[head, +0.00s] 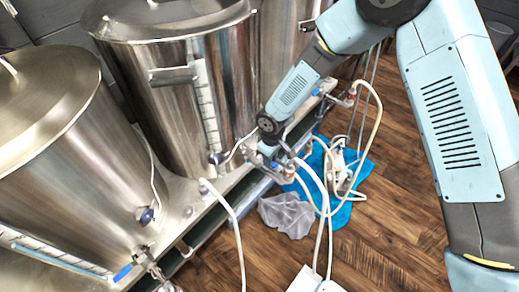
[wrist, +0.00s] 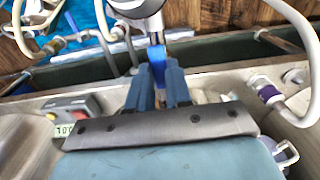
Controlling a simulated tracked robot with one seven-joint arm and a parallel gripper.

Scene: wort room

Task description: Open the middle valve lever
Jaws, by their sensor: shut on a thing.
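The blue middle valve lever (wrist: 158,57) shows between my fingertips in the wrist view, standing up below a shiny metal valve body (wrist: 155,25). My gripper (wrist: 158,72) has its two blue-grey fingers closed on the lever, one on each side. The lower part of the lever is hidden by the fingers. In the head view my arm reaches down to the front of the middle steel kettle (head: 175,85). The fingertips and the middle lever are hard to make out there. Another blue valve lever (head: 123,272) is at the left kettle (head: 65,150).
White hoses (head: 318,195) loop down to a pump (head: 340,165) on a blue cloth (head: 345,210). A grey cloth (head: 287,215) lies on the wood floor. A small box with a display and red button (wrist: 75,120) is left of my gripper; a hose (wrist: 290,110) is right.

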